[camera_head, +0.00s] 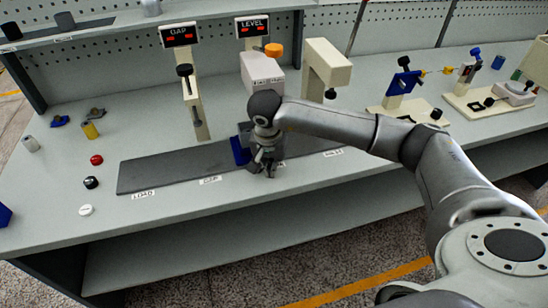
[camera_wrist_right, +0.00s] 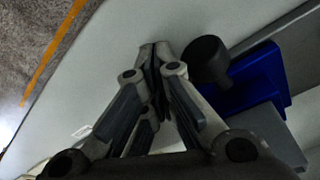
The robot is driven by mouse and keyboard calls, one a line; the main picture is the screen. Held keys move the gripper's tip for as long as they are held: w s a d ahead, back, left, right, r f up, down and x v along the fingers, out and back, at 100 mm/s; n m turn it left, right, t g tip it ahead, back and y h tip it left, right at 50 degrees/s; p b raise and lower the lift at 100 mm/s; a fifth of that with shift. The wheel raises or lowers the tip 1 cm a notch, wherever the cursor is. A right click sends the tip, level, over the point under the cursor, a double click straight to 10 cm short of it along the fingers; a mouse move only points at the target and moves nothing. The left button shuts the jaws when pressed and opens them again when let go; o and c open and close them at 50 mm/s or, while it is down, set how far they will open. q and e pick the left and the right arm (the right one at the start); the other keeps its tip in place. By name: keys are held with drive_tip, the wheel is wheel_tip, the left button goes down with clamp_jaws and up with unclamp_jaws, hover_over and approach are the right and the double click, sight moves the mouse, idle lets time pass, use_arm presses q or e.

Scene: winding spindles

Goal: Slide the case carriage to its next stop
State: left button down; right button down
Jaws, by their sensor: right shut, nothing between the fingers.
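The case carriage looks to be the blue block (camera_head: 240,150) on the dark rail (camera_head: 175,169) along the bench front. It is between the second label and a partly hidden third label, and my right gripper covers much of it. My right gripper (camera_head: 265,170) is shut and empty at the carriage's front right side in the head view. In the right wrist view, its closed fingertips (camera_wrist_right: 156,50) are beside a black round knob (camera_wrist_right: 206,62) at the blue block (camera_wrist_right: 250,85). I cannot tell whether they touch. My left gripper is out of view.
Posts with GAP (camera_head: 180,34) and LEVEL (camera_head: 252,27) displays stand behind the rail, with a cream press-like frame (camera_head: 328,65) to the right. Red (camera_head: 96,160), black (camera_head: 91,183) and white (camera_head: 86,210) buttons are at left. The rail's left stretch is clear.

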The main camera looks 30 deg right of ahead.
sight(157, 197)
drive_tip(key=shift+w+a+f+b, duration=0.1)
drive_tip(key=shift+w+a+b, duration=0.3)
drive_tip(key=shift+a, duration=1.35)
drive_tip(key=shift+w+a+r+b, duration=0.1)
drive_tip(key=shift+w+a+b, duration=0.35)
drive_tip(key=shift+a, duration=1.35)
drive_tip(key=shift+w+a+f+b, duration=0.1)
drive_tip(key=shift+w+a+b, duration=0.3)
drive_tip(key=shift+a, duration=1.35)
drive_tip(key=shift+w+a+b, duration=0.6)
drive_tip(key=shift+a+b, duration=0.2)
drive_tip(key=shift+a, duration=1.65)
drive_tip(key=shift+w+a+b, duration=0.55)
drive_tip(key=shift+a+b, duration=0.25)
drive_tip(key=shift+a, duration=1.65)
drive_tip(key=shift+w+a+b, duration=0.6)
drive_tip(key=shift+a+b, duration=0.2)
drive_tip(key=shift+a, duration=1.65)
drive_tip(key=shift+w+a+b, duration=0.2)
drive_tip(key=shift+a+b, duration=0.05)
drive_tip(key=shift+a, duration=0.55)
drive_tip(key=shift+w+a+b, duration=0.2)
drive_tip(key=shift+a+b, duration=0.05)
drive_tip(key=shift+a, duration=0.6)
drive_tip(key=shift+w+a+b, duration=0.2)
drive_tip(key=shift+a+b, duration=0.05)
drive_tip(key=shift+a, duration=0.55)
drive_tip(key=shift+a, duration=0.1)
drive_tip(key=shift+r, duration=0.2)
